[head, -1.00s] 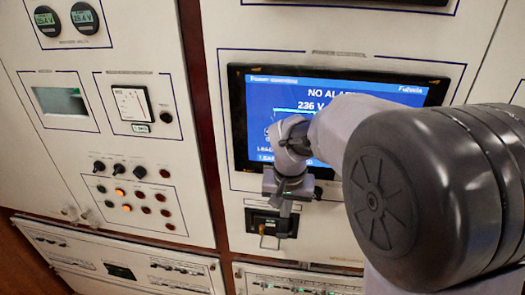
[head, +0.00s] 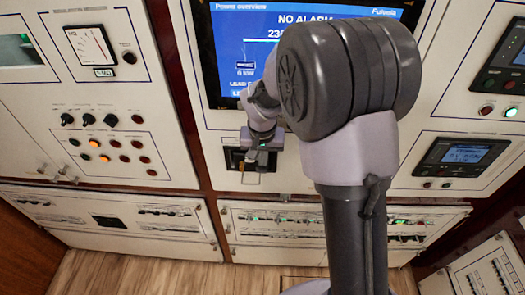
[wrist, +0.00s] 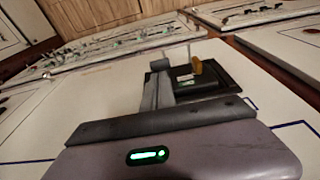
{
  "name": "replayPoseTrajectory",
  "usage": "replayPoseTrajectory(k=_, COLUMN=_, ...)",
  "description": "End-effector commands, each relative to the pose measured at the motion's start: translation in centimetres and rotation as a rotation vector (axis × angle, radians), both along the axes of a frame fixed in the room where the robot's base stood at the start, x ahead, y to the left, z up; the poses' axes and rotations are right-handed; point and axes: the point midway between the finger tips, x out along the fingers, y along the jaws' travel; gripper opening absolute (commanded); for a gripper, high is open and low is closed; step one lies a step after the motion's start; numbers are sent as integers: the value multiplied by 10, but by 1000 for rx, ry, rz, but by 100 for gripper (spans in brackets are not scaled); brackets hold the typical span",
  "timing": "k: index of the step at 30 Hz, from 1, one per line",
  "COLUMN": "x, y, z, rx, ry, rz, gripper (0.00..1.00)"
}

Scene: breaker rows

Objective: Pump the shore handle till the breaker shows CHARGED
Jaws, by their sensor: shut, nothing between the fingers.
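The breaker (head: 236,159) is a small black unit set in the white panel just below the blue screen. In the wrist view it shows as a dark recessed box (wrist: 212,86) with a small orange-yellow tab (wrist: 197,65) standing out. I cannot read any CHARGED sign on it, and I cannot clearly make out the shore handle. My gripper (head: 252,160) is shut and empty in front of the breaker, covering its right part in the head view. In the wrist view the closed fingers (wrist: 160,75) are beside the box's left edge; I cannot tell whether they touch it.
The blue screen (head: 232,50) reads "NO ALARM" and is partly hidden by my arm. Knobs and lit buttons (head: 100,140) lie on the left panel. Rows of breakers (head: 270,220) run below. A small meter (head: 462,153) is at right. Wooden floor (head: 130,275) is clear below.

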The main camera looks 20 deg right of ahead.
Motion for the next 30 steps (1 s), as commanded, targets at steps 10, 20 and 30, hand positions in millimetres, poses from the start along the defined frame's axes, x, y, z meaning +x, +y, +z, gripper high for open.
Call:
replayPoseTrajectory(k=10, x=2, y=-1, z=-10, rx=0, ry=0, rz=-1, gripper=0)
replayPoseTrajectory(k=20, x=3, y=-1, z=-16, rx=-11, ry=-38, rz=0, gripper=0)
replayPoseTrajectory(k=30, x=4, y=-1, z=-16, rx=-29, ry=-90, rz=1, gripper=0)
